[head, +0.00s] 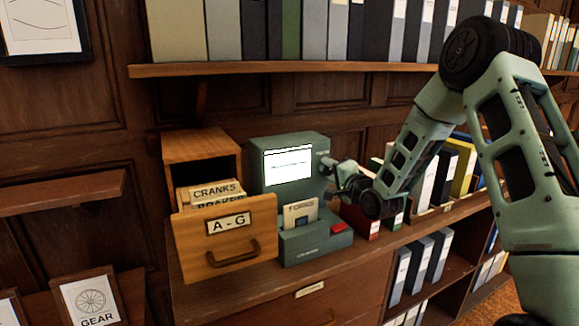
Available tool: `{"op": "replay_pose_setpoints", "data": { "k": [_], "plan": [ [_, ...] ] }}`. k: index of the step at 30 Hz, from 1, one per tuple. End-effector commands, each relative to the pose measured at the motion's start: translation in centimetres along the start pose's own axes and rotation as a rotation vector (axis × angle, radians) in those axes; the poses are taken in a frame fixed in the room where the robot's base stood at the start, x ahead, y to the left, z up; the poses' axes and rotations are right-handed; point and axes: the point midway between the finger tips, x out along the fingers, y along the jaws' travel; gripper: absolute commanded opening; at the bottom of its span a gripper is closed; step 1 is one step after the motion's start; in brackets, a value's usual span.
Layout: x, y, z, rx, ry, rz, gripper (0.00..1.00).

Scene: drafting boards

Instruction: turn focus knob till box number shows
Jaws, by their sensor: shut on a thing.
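A green microfiche reader (300,238) stands on the wooden cabinet top, with its lit white screen (288,164) facing me. The screen shows a dark line along its top and a faint, small drawing across the middle; no box number is readable. A cream card (300,212) with small lettering sits upright in the reader below the screen. My gripper (328,168) reaches in from the right to the reader's right side beside the screen. It is shut on the focus knob there, which the fingers mostly hide.
Left of the reader is a wooden card drawer (228,238) marked A-G, pulled open, with a CRANKS card. A red button (339,227) is on the reader's base. Binders (440,180) crowd the right. A shelf (300,68) of binders runs above.

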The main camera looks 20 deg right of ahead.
Motion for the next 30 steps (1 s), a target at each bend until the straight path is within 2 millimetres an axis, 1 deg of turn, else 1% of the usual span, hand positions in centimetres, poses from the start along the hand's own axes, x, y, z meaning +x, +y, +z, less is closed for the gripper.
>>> {"op": "replay_pose_setpoints", "data": {
  "k": [17, 20, 25, 27, 30],
  "plan": [
    [-0.02, 0.1, 0.11, 0.003, -0.002, 0.002, 0.16],
    [-0.04, 0.02, 0.0, 0.07, -0.001, 0.004, 0.16],
    [-0.05, 0.02, 0.0, 0.27, 0.0, 0.004, 0.16],
    [-0.03, 0.09, 0.1, 0.3, -0.002, 0.004, 0.16],
    [-0.02, 0.14, 0.14, 0.301, -0.002, 0.003, 0.16]
  ]
}}
